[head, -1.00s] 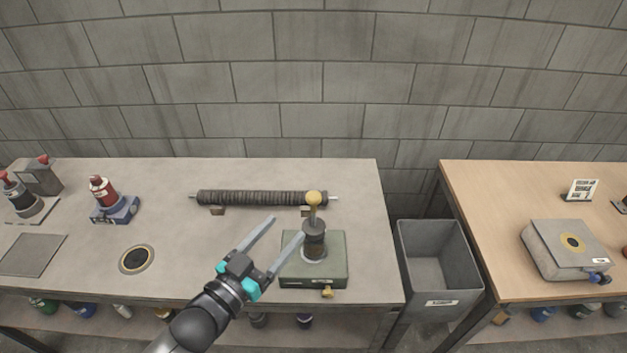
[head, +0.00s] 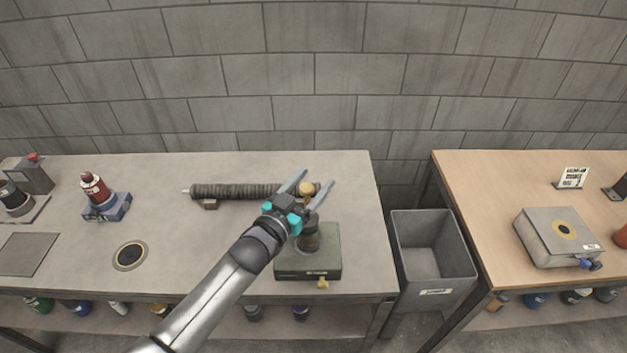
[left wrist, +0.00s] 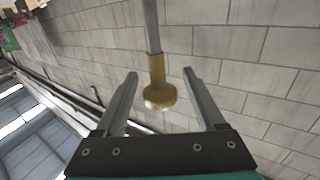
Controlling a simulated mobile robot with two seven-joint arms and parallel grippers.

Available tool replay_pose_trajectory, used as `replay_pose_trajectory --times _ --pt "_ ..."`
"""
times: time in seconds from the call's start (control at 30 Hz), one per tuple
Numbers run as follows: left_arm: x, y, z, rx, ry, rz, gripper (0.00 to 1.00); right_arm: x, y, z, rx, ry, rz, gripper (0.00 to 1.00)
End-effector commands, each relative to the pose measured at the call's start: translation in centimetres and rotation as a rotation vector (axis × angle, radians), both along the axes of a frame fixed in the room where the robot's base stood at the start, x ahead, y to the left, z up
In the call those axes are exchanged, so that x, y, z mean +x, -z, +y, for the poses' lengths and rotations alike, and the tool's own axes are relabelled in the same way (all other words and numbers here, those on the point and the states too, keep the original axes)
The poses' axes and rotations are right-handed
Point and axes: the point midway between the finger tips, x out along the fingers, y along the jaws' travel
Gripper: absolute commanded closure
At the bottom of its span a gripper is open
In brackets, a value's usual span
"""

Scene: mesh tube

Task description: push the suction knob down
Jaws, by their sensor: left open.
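The suction knob (head: 306,188) is a yellow-gold cap at the top of a dark upright cylinder (head: 309,237) on a green box (head: 325,262). In the left wrist view the knob (left wrist: 159,95) is a round gold end on a thin grey rod. My left gripper (head: 317,177) is open, its fingers on either side of the knob. The left wrist view shows gaps between the knob and both fingers. The gripper's body hides part of the rod and cylinder in the head view. My right gripper is not in view.
A dark ribbed tube (head: 235,191) lies on supports behind the green box. A red-topped device (head: 97,188) stands at the left of the grey table (head: 190,255). A grey bin (head: 431,258) stands between this table and the wooden table (head: 480,190).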

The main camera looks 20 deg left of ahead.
Motion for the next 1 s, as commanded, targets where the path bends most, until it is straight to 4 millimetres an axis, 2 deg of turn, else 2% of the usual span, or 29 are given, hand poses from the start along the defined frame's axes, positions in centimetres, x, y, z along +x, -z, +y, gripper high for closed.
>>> replay_pose_trajectory --times 0.13,0.43,1.0 --pt "0.64 0.0 -0.24 -0.001 0.001 0.0 0.29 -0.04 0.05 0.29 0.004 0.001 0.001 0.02" --pt "0.73 -0.01 -0.25 -0.001 0.001 0.0 0.3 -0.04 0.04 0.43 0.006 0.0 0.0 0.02" --pt "0.71 -0.01 -0.22 0.0 0.0 0.0 0.94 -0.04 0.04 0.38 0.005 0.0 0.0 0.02"
